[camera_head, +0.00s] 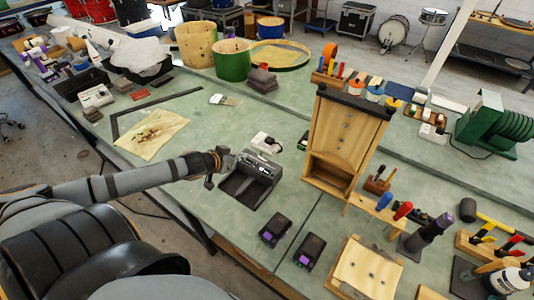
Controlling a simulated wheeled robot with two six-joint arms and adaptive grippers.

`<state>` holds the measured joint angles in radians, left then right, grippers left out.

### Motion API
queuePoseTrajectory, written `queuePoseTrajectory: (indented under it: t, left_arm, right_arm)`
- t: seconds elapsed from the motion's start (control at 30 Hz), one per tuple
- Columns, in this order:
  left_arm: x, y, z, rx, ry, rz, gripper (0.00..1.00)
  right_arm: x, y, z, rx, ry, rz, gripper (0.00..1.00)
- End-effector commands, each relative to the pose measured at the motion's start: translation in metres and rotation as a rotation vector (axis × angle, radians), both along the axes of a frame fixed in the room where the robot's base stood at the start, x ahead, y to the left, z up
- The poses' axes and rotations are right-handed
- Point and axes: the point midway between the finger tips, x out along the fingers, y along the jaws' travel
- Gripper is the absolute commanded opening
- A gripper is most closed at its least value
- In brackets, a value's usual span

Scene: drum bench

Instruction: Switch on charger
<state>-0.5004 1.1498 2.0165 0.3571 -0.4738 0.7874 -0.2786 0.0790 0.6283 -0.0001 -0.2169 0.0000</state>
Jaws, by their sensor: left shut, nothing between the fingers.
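The dark grey charger (253,172) lies on the green bench near the middle of the view. Its raised back part faces away and has small light markings. Any switch on it is too small to make out. My left gripper (220,168) is at the charger's left side, very close to it. I cannot tell whether it touches the charger. Its fingers are shut with nothing held. My right gripper is not in view.
Two dark battery packs with purple parts (275,229) (310,250) lie in front of the charger. A small white device (265,143) is behind it. A wooden cabinet (345,140) stands to the right. A tan cloth (153,134) lies to the left.

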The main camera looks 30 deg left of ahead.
Motion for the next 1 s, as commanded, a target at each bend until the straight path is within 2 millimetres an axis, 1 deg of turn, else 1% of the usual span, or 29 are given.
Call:
queuePoseTrajectory:
  t: [0.07, 0.13, 0.3, 0.37, 0.47, 0.53, 0.67, 0.77, 0.93, 1.0]
  left_arm:
    - [0.0, 0.0, -0.001, -0.001, 0.001, 0.0, 0.0]
    - [0.0, 0.0, -0.001, 0.0, 0.0, 0.0, 0.0]
    - [0.001, 0.0, -0.003, 0.001, -0.001, 0.001, 0.0]
    - [0.004, 0.0, -0.007, 0.0, -0.003, 0.004, 0.0]
    - [0.013, 0.0, -0.018, -0.002, -0.006, 0.006, 0.0]
    - [0.022, -0.002, -0.026, -0.004, -0.007, 0.002, 0.0]
    - [0.041, -0.004, -0.038, -0.011, -0.007, 0.007, 0.0]
    - [0.055, -0.004, -0.043, -0.01, -0.006, 0.009, 0.0]
    - [0.08, -0.007, -0.061, -0.012, -0.003, 0.005, 0.0]
    - [0.081, -0.007, -0.072, -0.007, 0.003, 0.003, 0.0]
  right_arm:
    - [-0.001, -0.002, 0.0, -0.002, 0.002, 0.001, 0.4]
    - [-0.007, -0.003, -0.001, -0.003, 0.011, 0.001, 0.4]
    - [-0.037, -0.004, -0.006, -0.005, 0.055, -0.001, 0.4]
    - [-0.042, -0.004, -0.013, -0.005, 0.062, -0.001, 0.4]
    - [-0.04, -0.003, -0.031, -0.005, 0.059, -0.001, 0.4]
    - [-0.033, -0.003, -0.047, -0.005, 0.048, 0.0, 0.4]
    - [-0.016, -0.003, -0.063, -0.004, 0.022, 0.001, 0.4]
    - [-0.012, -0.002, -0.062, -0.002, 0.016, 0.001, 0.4]
    - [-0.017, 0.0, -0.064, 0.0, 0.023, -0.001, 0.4]
    - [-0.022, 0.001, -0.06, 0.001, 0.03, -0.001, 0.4]
